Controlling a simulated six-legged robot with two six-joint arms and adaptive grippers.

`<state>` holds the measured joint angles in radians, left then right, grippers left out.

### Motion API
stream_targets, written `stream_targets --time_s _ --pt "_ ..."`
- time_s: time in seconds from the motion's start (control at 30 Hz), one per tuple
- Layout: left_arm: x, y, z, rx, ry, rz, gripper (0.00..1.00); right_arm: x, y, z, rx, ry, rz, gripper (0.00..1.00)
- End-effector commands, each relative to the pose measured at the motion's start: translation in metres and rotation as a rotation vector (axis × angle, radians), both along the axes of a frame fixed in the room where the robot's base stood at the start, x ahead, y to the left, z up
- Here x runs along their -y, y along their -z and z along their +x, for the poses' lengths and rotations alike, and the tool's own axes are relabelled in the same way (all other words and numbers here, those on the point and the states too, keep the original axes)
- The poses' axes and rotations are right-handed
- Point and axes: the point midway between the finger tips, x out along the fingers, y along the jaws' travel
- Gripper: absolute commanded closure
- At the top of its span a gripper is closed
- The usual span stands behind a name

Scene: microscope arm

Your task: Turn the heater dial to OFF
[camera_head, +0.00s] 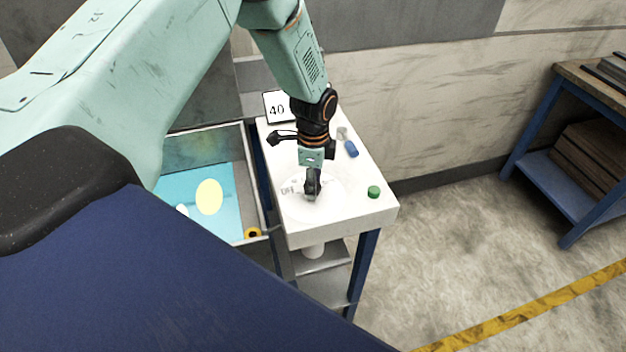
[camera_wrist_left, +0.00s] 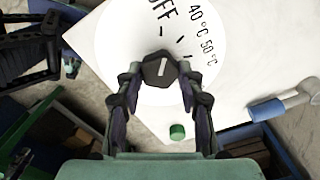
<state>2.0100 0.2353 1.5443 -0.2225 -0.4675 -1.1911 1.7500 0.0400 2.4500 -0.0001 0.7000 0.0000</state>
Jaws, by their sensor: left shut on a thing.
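The heater dial (camera_wrist_left: 160,69) is a dark faceted knob with a white pointer line, on a round white plate (camera_wrist_left: 112,42) marked OFF, 40 °C and 50 °C. In the left wrist view the pointer stands near upright, tilted slightly, between tick marks; which mark it meets is unclear. My left gripper (camera_wrist_left: 160,76) has a finger on each side of the dial and is shut on it. In the head view the left gripper (camera_head: 311,187) points down at the white tabletop (camera_head: 368,212) and mostly hides the dial. My right gripper is not in view.
A green cap (camera_head: 374,192) and a blue-ended cylinder (camera_head: 351,149) are right of the gripper. An open bin with a blue interior (camera_head: 226,222) adjoins the left side. A wooden-topped bench (camera_head: 575,75) is far right.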

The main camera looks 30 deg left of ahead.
Motion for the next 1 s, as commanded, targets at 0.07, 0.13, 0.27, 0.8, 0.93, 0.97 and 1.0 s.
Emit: stream_targets --time_s 0.07,0.13,0.27,0.8,0.93,0.97,1.0 --pt "0.0 -0.0034 0.0037 0.009 -0.05 0.001 0.94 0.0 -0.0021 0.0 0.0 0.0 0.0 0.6" --pt "-0.0001 -0.0034 0.0039 0.009 -0.09 0.001 0.94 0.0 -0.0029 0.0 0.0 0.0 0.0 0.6" --pt "-0.0003 -0.0035 0.0043 0.009 -0.151 0.001 0.94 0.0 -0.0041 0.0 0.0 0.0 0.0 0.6" --pt "-0.0006 -0.004 0.0061 0.014 -0.226 0.0 0.94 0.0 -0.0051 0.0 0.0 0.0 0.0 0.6" --pt "-0.0007 -0.0041 0.0063 0.014 -0.226 0.0 0.94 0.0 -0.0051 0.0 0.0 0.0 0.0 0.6" --pt "-0.0007 -0.0042 0.0063 0.014 -0.226 0.0 0.94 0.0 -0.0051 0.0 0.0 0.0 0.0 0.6" --pt "-0.0006 -0.0042 0.0065 0.015 -0.226 0.001 0.6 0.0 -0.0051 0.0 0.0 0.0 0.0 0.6"
